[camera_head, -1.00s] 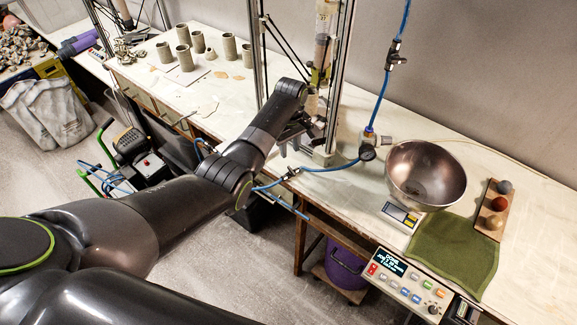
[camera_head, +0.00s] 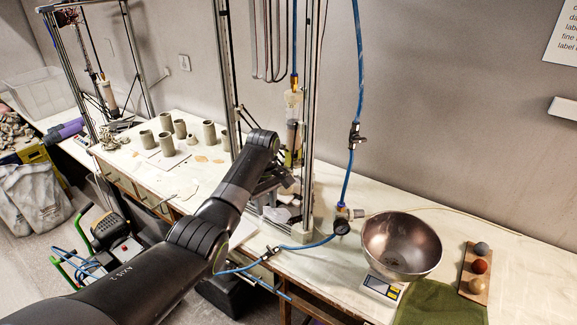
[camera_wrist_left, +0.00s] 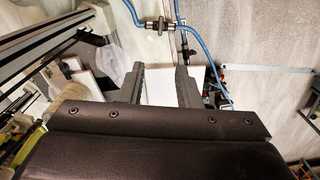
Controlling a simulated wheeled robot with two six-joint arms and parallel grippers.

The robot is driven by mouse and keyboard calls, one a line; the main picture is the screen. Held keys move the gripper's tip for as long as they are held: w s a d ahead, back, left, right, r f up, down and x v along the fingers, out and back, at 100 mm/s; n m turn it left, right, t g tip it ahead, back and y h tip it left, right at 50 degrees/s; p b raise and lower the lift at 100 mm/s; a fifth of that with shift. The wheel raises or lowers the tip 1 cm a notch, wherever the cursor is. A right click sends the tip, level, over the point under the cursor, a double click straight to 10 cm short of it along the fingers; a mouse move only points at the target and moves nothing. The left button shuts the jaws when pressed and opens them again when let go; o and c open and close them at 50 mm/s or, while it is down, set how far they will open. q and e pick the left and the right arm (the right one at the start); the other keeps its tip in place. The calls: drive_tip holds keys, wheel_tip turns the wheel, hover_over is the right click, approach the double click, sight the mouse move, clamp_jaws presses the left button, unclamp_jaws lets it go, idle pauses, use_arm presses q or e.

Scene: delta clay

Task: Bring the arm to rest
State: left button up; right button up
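My left arm comes in from the lower left in the head view and reaches to the clay printer's frame (camera_head: 223,70). My left gripper (camera_head: 268,184) is at the foot of that frame, dark and partly hidden by my own wrist. In the left wrist view the two fingers of my left gripper (camera_wrist_left: 157,84) stand apart. A plain white surface shows in the gap between them, and I see nothing gripped. My right gripper is in neither view.
A metal bowl (camera_head: 402,244) stands on a small scale (camera_head: 381,287) to the right. A board (camera_head: 474,276) holds three balls beside a green cloth (camera_head: 440,304). Several clay cylinders (camera_head: 166,143) stand at the back left. A blue hose (camera_head: 359,75) hangs near the frame and runs below the gripper.

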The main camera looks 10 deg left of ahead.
use_arm(q)
drive_tip(key=s+a+f+m+t, duration=0.1)
drive_tip(key=s+a+f+m, duration=0.25)
drive_tip(key=s+f, duration=0.55)
drive_tip(key=s+a+f+m+t, duration=0.15)
drive_tip(key=s+a+f, duration=0.35)
drive_tip(key=s, duration=0.6)
drive_tip(key=s+a+r+m+t+y, duration=0.1)
drive_tip(key=s+r+m, duration=0.15)
drive_tip(key=s, duration=1.05)
drive_tip(key=s+a+r+m+y, duration=0.1)
drive_tip(key=s+r+m, duration=0.15)
drive_tip(key=s, duration=0.95)
wheel_tip(320, 180, down, 32)
drive_tip(key=a+g+b, duration=0.1)
drive_tip(key=a+b, duration=0.1)
drive_tip(key=b, duration=0.6)
drive_tip(key=s+f+b, duration=0.3)
drive_tip(key=s+f, duration=0.4)
drive_tip(key=f, duration=0.4)
drive_tip(key=s+d+f+g+h+b, duration=0.1)
drive_tip(key=s+f+b, duration=0.2)
drive_tip(key=s+f, duration=0.5)
wheel_tip(320, 180, down, 4)
drive_tip(key=shift+s+d+r, duration=0.1)
drive_tip(key=shift+s+d, duration=0.05)
drive_tip(key=shift+d, duration=0.1)
